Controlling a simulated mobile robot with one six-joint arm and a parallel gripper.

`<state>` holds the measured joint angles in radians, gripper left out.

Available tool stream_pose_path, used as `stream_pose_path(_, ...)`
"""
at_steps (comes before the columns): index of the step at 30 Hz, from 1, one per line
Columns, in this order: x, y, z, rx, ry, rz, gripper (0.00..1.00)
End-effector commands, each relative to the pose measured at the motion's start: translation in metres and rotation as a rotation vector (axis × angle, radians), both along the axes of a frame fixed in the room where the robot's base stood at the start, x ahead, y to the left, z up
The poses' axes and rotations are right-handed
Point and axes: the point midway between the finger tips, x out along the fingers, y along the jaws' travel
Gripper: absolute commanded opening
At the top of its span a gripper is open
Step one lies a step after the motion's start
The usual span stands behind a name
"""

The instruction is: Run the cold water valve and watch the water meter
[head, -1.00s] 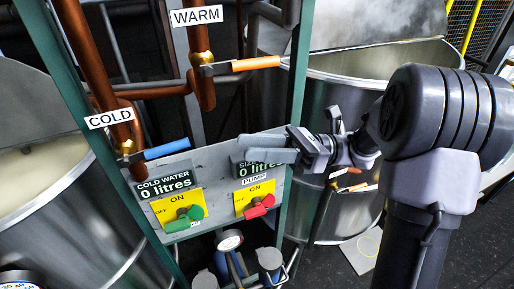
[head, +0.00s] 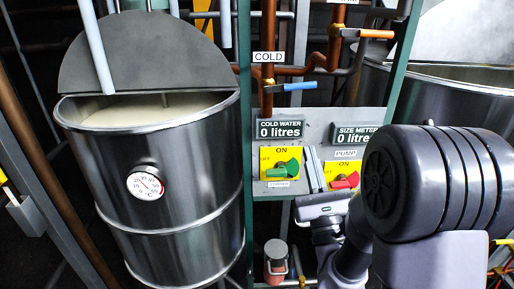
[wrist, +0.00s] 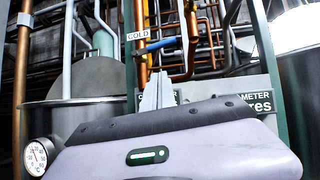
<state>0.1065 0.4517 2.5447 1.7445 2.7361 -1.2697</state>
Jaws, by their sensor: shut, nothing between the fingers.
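The cold water valve has a blue lever (head: 297,87) that points right, across the copper pipe (head: 268,45) under the COLD label (head: 268,57). The lever also shows in the wrist view (wrist: 160,45). The cold water meter (head: 281,129) reads 0 litres. Below it, a green knob (head: 284,169) sits on a yellow ON/OFF plate. My gripper (head: 312,158) is shut and empty, in front of the panel between the two yellow plates and below the lever. In the wrist view, its fingers (wrist: 158,92) point up and partly hide the cold water meter.
The size meter (head: 357,134) reads 0 litres, with a red pump knob (head: 345,181) below it. An orange warm lever (head: 366,33) is at upper right. A steel vat with a thermometer (head: 146,186) stands left of the panel's green post (head: 247,150).

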Motion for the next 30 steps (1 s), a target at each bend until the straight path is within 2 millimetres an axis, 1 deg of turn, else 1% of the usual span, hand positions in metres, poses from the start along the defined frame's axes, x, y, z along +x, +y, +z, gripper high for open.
stream_pose_path(1,-0.001,-0.004,-0.004,-0.009,0.007,-0.038,0.0)
stream_pose_path(2,0.0,-0.006,-0.003,-0.014,0.011,-0.053,0.0)
stream_pose_path(5,0.01,-0.007,0.009,-0.016,0.012,-0.063,0.0)
stream_pose_path(9,0.034,-0.005,0.03,-0.014,0.01,-0.061,0.0)
stream_pose_path(15,0.07,-0.002,0.053,-0.015,0.009,-0.06,0.0)
stream_pose_path(17,0.081,-0.001,0.059,-0.015,0.009,-0.06,0.0)
stream_pose_path(18,0.084,0.0,0.065,-0.014,0.008,-0.059,0.0)
stream_pose_path(21,0.086,0.002,0.08,-0.013,0.008,-0.059,0.0)
stream_pose_path(24,0.088,0.003,0.088,-0.012,0.009,-0.058,0.0)
stream_pose_path(30,0.089,0.004,0.092,-0.013,0.01,-0.06,0.0)
